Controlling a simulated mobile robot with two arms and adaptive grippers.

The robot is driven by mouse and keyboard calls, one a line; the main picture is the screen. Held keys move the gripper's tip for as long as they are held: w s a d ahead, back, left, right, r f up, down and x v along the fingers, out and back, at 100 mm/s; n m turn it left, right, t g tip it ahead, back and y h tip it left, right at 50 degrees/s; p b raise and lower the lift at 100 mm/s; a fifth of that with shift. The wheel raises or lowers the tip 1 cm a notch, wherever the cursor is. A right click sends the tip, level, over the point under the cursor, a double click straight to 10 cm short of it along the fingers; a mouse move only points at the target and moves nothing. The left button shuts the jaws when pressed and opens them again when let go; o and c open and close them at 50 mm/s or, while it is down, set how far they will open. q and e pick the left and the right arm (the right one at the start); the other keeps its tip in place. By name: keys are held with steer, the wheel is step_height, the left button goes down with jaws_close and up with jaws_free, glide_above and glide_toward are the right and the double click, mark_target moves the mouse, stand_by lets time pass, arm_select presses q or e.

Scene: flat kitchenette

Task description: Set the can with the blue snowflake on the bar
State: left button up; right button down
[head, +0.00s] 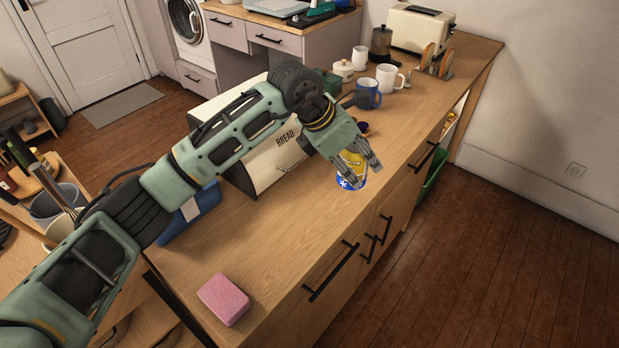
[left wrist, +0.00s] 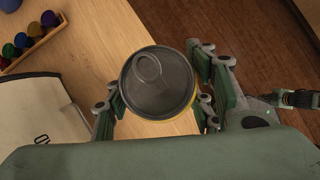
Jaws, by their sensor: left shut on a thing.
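The can (head: 349,181) is yellow and blue with a white snowflake-like mark low on its side. It is upright or nearly so, at the front edge of the wooden bar top (head: 240,255). My left gripper (head: 358,163) is shut on the can from above and behind. In the left wrist view the can's grey top with its ring tab (left wrist: 158,82) sits between the fingers of my left gripper (left wrist: 158,100). I cannot tell whether the can's base touches the wood. My right gripper is not clearly seen in the head view; a small part of an arm (left wrist: 297,98) shows at the right of the left wrist view.
A white bread box (head: 265,165) stands behind the can. A blue mug (head: 368,93), white mugs (head: 387,77) and a toaster (head: 420,28) stand farther along. A pink sponge (head: 224,299) lies at the near end. The wood between sponge and can is clear.

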arm_select(q)
steer(key=a+f+p, duration=0.1)
steer(key=a+f, duration=0.1)
steer(key=a+f+p, duration=0.1)
steer(key=a+f, duration=0.1)
steer(key=f, duration=0.1)
steer(key=a+f+p, duration=0.1)
steer(key=a+f, duration=0.1)
steer(key=shift+w+f+p, duration=0.15)
steer(key=shift+w+p, duration=0.1)
steer(key=shift+p, duration=0.1)
steer(key=shift+a+f, duration=0.1)
steer(key=shift+f, duration=0.05)
steer(key=o, duration=1)
steer(key=shift+f, duration=0.15)
steer(key=o, duration=0.5)
steer(key=shift+c, duration=0.2)
steer(key=shift+r, duration=0.2)
